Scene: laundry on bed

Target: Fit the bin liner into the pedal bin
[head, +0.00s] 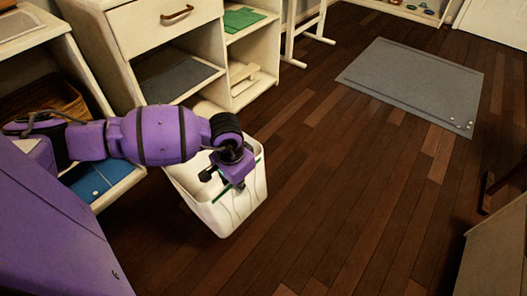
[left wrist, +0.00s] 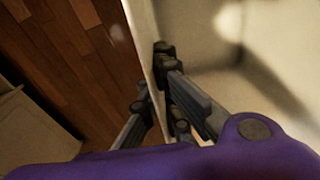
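The white pedal bin (head: 231,212) stands on the wooden floor just left of the middle in the head view. Its top is open and its inside is pale. Thin green strips show along its rim; I cannot tell whether they belong to a liner. My left gripper (head: 226,178) is over the bin's near rim, pointing down. In the left wrist view, the fingers of my left gripper (left wrist: 155,80) lie on either side of a thin pale wall (left wrist: 137,28), close to it. Whether they press on it is unclear. No separate liner can be made out. My right gripper is out of view.
A white cabinet (head: 110,40) with a drawer and open shelves stands behind the bin. A blue flat item (head: 92,178) lies on a low shelf at the left. A grey mat (head: 415,84) lies at the upper right. The floor right of the bin is clear.

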